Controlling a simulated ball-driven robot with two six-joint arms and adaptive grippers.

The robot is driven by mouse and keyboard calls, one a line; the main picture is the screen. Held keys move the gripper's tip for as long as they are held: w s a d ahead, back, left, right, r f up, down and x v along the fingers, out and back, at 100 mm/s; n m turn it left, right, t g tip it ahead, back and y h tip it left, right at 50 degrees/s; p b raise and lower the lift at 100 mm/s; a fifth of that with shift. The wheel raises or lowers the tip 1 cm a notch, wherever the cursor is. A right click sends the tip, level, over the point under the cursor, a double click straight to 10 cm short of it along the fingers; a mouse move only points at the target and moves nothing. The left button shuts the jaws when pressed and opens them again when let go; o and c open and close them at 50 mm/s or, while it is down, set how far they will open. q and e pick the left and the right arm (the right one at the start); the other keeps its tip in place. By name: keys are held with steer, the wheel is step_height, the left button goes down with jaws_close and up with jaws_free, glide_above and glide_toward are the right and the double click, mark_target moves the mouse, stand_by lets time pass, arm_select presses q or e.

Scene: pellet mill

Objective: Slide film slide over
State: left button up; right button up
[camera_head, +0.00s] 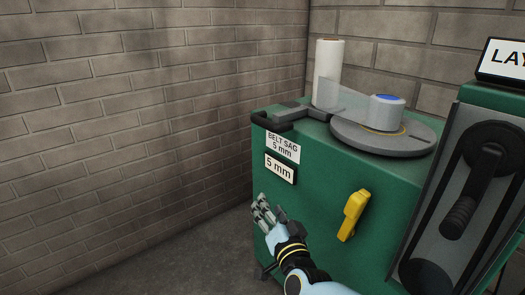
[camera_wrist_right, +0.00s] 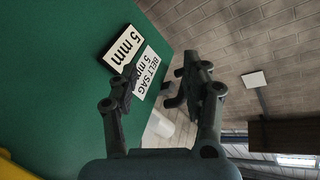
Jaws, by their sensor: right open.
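A dark grey slide piece (camera_head: 278,121) with a black bar-like end sits at the left edge of the green cabinet top; I take it as the film slide. A clear film sheet (camera_head: 342,97) runs from the white film roll (camera_head: 327,72) toward a round grey turntable (camera_head: 365,136), where a grey pot with a blue top (camera_head: 386,112) stands. My right gripper (camera_head: 262,212) is open and empty, in front of the cabinet's left side, below the slide piece and the labels. In the right wrist view its fingers (camera_wrist_right: 161,72) are spread before the labels. My left gripper is out of view.
The green cabinet front (camera_head: 315,205) carries a "BELT SAG 5 mm" label (camera_head: 283,147), a "5 mm" plate (camera_head: 280,168) and a yellow handle (camera_head: 353,214). A belt drive with dark pulleys (camera_head: 490,150) is at right. Bare floor (camera_head: 205,250) lies left of the cabinet, before brick walls.

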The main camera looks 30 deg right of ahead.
mark_target(266, 124)
steer(key=w+d+r+m+h+b, duration=0.2)
steer(key=w+d+r+m+b, duration=0.1)
steer(key=w+r, duration=0.2)
steer(key=w+d+r+m+t+h+b, duration=0.1)
steer(key=w+d+r+m+h+b, duration=0.1)
steer(key=w+r+m+h+b, duration=0.1)
steer(key=w+d+r+m+h+b, duration=0.2)
steer(key=w+d+r+m+b, duration=0.1)
steer(key=w+r, duration=0.3)
steer(key=shift+w+d+r+t, duration=0.3)
steer(key=shift+w+d, duration=0.05)
steer(key=shift+w+d+r, duration=0.2)
steer(key=shift+w, duration=0.1)
steer(key=shift+c, duration=0.4)
jaws_close()
